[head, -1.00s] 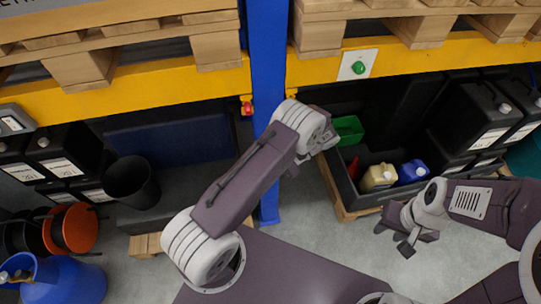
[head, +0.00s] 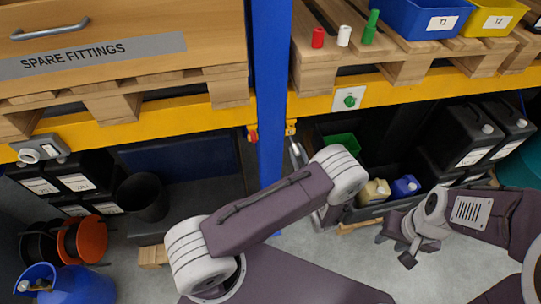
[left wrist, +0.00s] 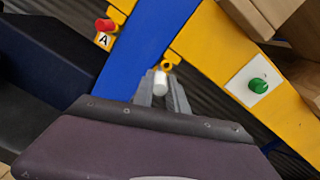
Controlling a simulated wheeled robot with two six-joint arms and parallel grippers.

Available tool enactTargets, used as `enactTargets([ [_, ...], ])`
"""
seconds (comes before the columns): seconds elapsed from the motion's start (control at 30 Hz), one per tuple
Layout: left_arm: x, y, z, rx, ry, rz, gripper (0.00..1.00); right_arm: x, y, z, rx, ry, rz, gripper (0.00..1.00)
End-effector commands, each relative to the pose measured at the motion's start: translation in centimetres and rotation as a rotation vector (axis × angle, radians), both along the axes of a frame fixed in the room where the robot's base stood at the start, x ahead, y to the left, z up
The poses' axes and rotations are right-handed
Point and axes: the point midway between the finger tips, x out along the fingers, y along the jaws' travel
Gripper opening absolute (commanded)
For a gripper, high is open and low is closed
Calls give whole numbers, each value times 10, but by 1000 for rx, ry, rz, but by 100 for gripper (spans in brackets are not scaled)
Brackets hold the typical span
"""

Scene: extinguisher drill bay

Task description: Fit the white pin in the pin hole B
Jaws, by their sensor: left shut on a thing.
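A white pin (left wrist: 160,82) is held between the fingertips of my left gripper (left wrist: 160,93). Its far end points at a yellow ring-shaped fitting (left wrist: 168,63) on the blue post's right edge. I cannot tell whether pin and fitting touch; no letter B is readable. A red pin (left wrist: 106,25) sits at a fitting labelled A, left of the post. My right gripper (head: 405,249) is open and empty, low at the right.
The blue post (head: 270,100) and yellow beam (head: 180,115) border the left gripper. A green button (head: 349,101) is on the beam at right. A dark tray with bottles lies below.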

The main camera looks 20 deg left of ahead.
Motion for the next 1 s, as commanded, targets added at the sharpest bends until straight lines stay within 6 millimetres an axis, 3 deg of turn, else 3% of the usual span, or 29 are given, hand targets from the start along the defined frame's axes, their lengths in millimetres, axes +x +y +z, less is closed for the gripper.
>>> enactTargets([
  [0.2, 3, -12, 1, 5, -5, -52, 0, 0, 0, 2, 0, 0, 0, 36],
  [0.7, 35, 11, 1, 3, -5, -46, 0, 0, 0, 1, 0, 0, 0, 36],
  [1.0, 38, 13, 1, 5, -5, -48, 0, 0, 0, 1, 0, 0, 0, 36],
])
